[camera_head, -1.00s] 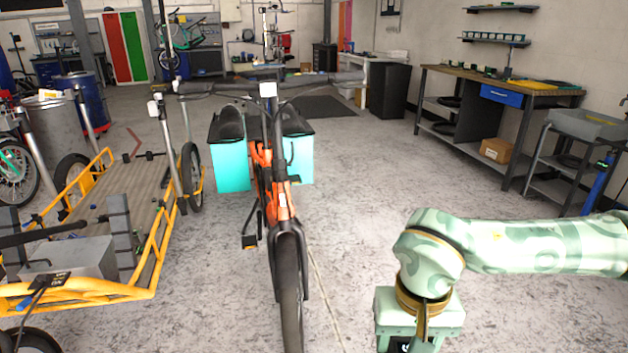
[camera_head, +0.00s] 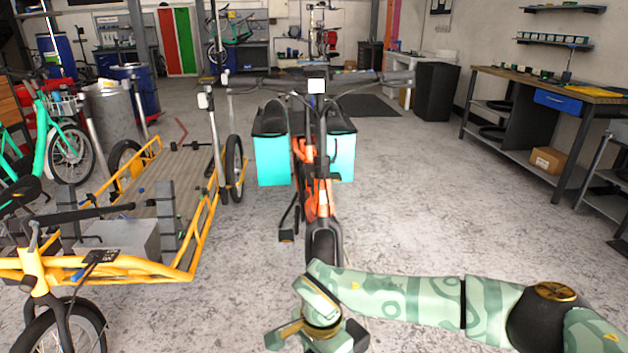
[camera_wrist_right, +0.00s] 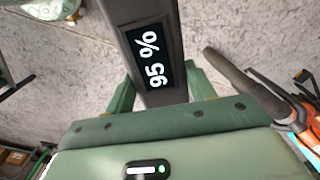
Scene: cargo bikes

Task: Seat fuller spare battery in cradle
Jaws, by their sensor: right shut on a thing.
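My right gripper (camera_head: 316,335) is low in the head view, in front of the orange bike (camera_head: 318,198) and covering the lower part of its front wheel. In the right wrist view the gripper (camera_wrist_right: 162,92) is shut on a dark grey battery (camera_wrist_right: 148,14) whose display reads 95 %. The battery reaches past the top edge of that view. In the head view I cannot make out the battery. I cannot pick out the cradle for certain in either view. My left gripper is not in view.
A yellow cargo trike (camera_head: 192,262) with a wooden deck and a grey box (camera_head: 118,238) stands at left. Turquoise panniers (camera_head: 272,162) hang on the orange bike. A workbench (camera_head: 530,82) stands at right. The floor between bike and bench is clear.

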